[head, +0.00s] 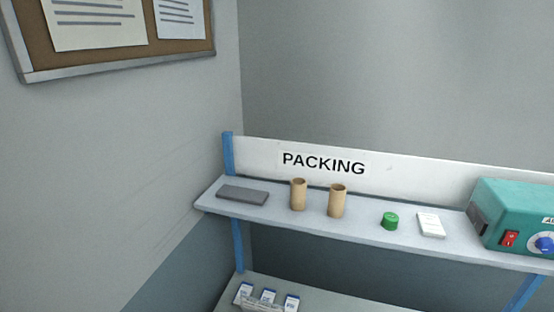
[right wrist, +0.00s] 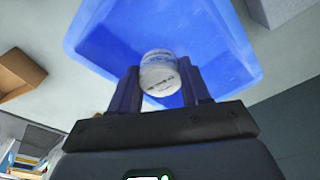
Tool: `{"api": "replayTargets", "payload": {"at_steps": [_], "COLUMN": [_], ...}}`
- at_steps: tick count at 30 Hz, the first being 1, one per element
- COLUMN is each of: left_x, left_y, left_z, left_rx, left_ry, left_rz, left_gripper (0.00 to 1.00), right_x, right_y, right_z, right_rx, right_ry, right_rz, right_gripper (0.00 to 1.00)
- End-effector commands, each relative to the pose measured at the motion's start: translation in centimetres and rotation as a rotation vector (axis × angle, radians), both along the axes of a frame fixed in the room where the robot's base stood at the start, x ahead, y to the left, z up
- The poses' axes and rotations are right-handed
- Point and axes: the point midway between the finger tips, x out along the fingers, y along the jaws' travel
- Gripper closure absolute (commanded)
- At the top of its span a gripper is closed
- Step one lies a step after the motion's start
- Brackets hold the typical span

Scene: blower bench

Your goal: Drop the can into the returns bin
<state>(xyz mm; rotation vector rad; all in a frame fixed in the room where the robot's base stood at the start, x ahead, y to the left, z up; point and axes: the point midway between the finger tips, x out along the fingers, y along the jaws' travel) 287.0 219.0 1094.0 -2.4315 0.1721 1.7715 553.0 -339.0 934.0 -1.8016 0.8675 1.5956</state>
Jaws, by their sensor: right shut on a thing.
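In the right wrist view, my right gripper (right wrist: 159,80) is shut on a pale, whitish can (right wrist: 160,73) with dark printing. The can sits between the two dark fingers, its end facing the camera. Behind it in the picture is a blue bin (right wrist: 103,30), which I take as the returns bin; its inside shows around the can and fingers. The gripper body hides the bin's lower part. How far the can is from the bin floor is hard to tell. Neither gripper, the can nor the bin shows in the head view. My left gripper is out of sight.
The head view shows a shelf (head: 370,229) marked PACKING, with two cardboard tubes (head: 337,202), a green cap (head: 390,221), a white card (head: 431,225), a grey slab (head: 242,195) and a teal machine (head: 510,205). A brown box (right wrist: 16,72) lies left of the bin.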

Motion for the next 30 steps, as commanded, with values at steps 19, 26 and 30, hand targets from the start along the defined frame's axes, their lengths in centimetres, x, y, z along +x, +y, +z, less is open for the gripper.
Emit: {"api": "replayTargets", "payload": {"at_steps": [19,26,30], "left_x": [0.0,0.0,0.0], "left_y": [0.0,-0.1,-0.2], "left_z": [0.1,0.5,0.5], "left_rx": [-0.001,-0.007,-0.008], "left_ry": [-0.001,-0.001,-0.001], "left_rz": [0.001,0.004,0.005], "left_gripper": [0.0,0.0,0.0], "right_x": [0.0,-0.2,-0.4], "right_y": [0.1,0.3,0.6], "right_z": [0.3,3.0,5.5], "right_rx": [0.001,0.001,0.0], "right_ry": [-0.001,-0.003,-0.004], "right_rz": [0.001,0.001,0.0], "right_gripper": [0.23,0.23,0.23]}}
